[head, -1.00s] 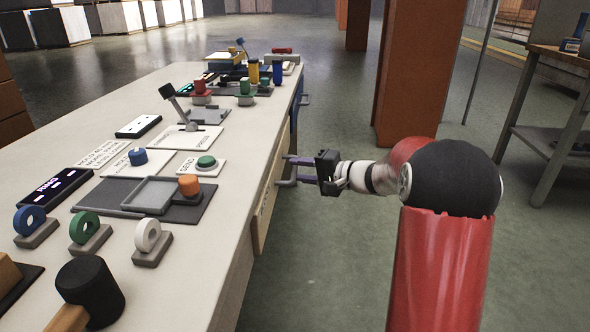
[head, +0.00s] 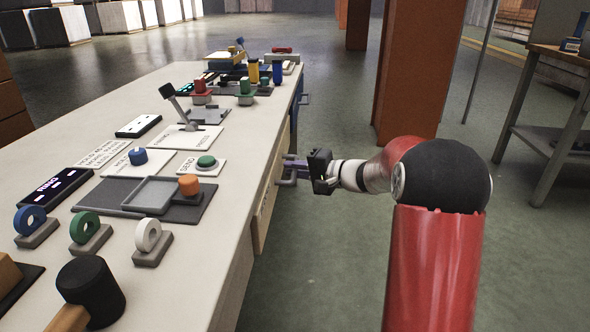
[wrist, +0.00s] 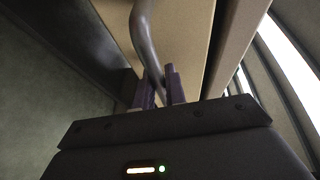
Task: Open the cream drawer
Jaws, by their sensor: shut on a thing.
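The cream drawer (head: 264,208) is a tan front panel in the side of the long workbench, facing the aisle. Its grey bar handle (head: 286,182) sticks out towards my arm. My gripper (head: 289,168) reaches the handle from the right, with its purple fingers shut on the bar. In the wrist view the curved grey handle (wrist: 146,32) runs down between the fingers (wrist: 161,88), and the drawer front (wrist: 188,40) lies behind it. The drawer looks about flush with the bench side; any small gap is hard to tell.
The workbench top (head: 215,225) holds several rings on stands, a black mallet (head: 90,290), buttons and a lever. A brown pillar (head: 410,75) stands behind my arm. The floor right of the drawer is clear.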

